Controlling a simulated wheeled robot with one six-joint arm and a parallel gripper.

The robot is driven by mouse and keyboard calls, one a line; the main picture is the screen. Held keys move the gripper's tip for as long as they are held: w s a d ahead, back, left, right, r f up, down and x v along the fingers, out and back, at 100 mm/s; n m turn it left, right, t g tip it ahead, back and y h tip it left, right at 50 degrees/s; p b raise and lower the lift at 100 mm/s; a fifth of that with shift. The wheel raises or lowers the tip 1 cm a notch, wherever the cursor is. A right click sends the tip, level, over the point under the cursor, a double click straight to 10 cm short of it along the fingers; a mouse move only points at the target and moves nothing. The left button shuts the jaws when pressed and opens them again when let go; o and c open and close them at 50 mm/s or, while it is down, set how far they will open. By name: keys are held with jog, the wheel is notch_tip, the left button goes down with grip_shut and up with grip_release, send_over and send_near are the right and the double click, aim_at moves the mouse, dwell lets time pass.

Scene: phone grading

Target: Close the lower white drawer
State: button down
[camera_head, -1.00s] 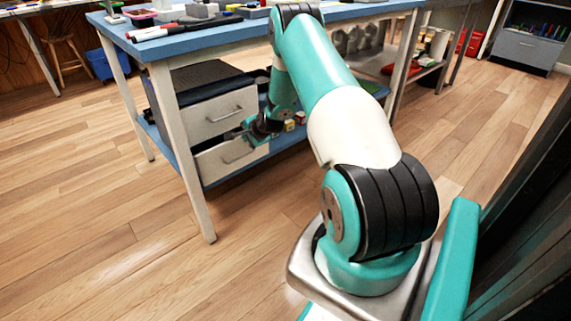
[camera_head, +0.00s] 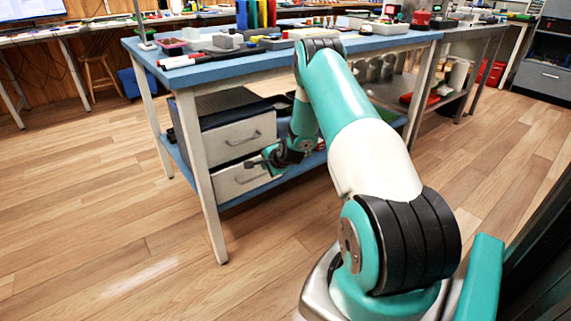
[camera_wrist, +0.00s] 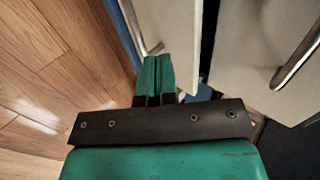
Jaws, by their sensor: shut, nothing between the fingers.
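The lower white drawer (camera_head: 232,183) is in the blue-topped bench's lower shelf space, below a matching upper drawer (camera_head: 228,141). My gripper (camera_head: 253,163) is in front of the drawer unit, near the lower drawer's upper right part, and hides some of it. In the wrist view my gripper's fingers (camera_wrist: 158,72) are together and empty. They overlap the lower drawer front (camera_wrist: 176,25) in the picture, beside its metal handle (camera_wrist: 155,48). The upper drawer (camera_wrist: 262,45) is to the right there. I cannot tell whether the fingers touch the front or how far it sticks out.
The bench's near white leg (camera_head: 203,190) stands just left of the drawers. The blue lower shelf (camera_head: 240,195) runs under them. The wooden floor (camera_head: 110,230) in front and to the left is clear. Small items crowd the blue tabletop (camera_head: 225,71).

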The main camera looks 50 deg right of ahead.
jog(key=p+v, duration=0.2)
jog(key=v, duration=0.7)
jog(key=shift+d, duration=0.15)
jog(key=c, duration=1.7)
grip_release()
jog(key=shift+s+r, duration=0.25)
jog(key=shift+r, duration=0.05)
jog(key=o, duration=0.4)
jog(key=shift+s+a+f, duration=0.15)
jog(key=shift+a+f, duration=0.1)
jog(key=shift+o, duration=0.2)
jog(key=s+a+f+n+t+b, duration=0.1)
jog(key=a+f+b, duration=0.3)
jog(key=b, duration=0.8)
notch_tip(320, 180, down, 2)
jog(key=shift+t+y, duration=0.4)
jog(key=shift+t, duration=0.3)
jog(key=m+t+h, duration=0.1)
jog(key=t+h, duration=0.1)
jog(key=t, duration=0.2)
send_near(252, 179)
jog(key=w, duration=0.2)
jog(key=x, duration=0.8)
jog(key=shift+d+f, duration=0.4)
